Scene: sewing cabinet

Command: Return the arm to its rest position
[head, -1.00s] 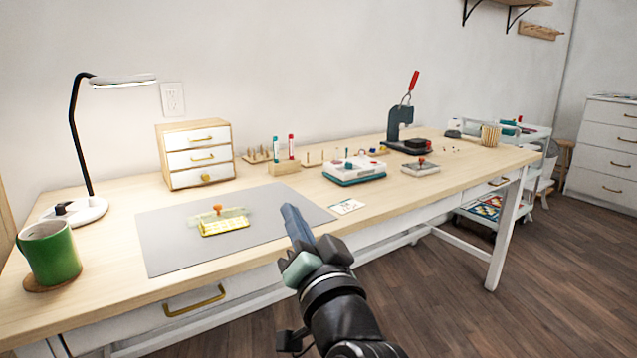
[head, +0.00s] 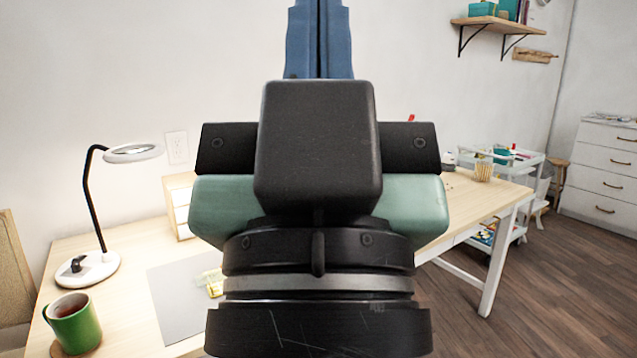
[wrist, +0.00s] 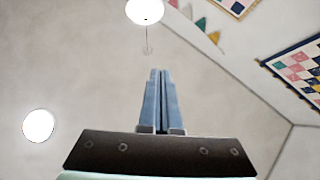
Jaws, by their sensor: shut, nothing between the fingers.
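My gripper (head: 319,42) is raised close in front of the head camera, with its blue fingers pointing up. The fingers are shut together and hold nothing. In the wrist view, my gripper (wrist: 160,100) points up toward the ceiling, with the two blue fingers side by side. My gripper and wrist hide the middle of the table and most of what stands on it.
The wooden table (head: 120,245) holds a lamp (head: 92,265), a green mug (head: 73,325), a grey mat (head: 180,305) and a partly hidden small drawer unit (head: 178,200). A white cart (head: 510,175) and dresser (head: 603,165) stand right. A wall shelf (head: 497,24) is upper right.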

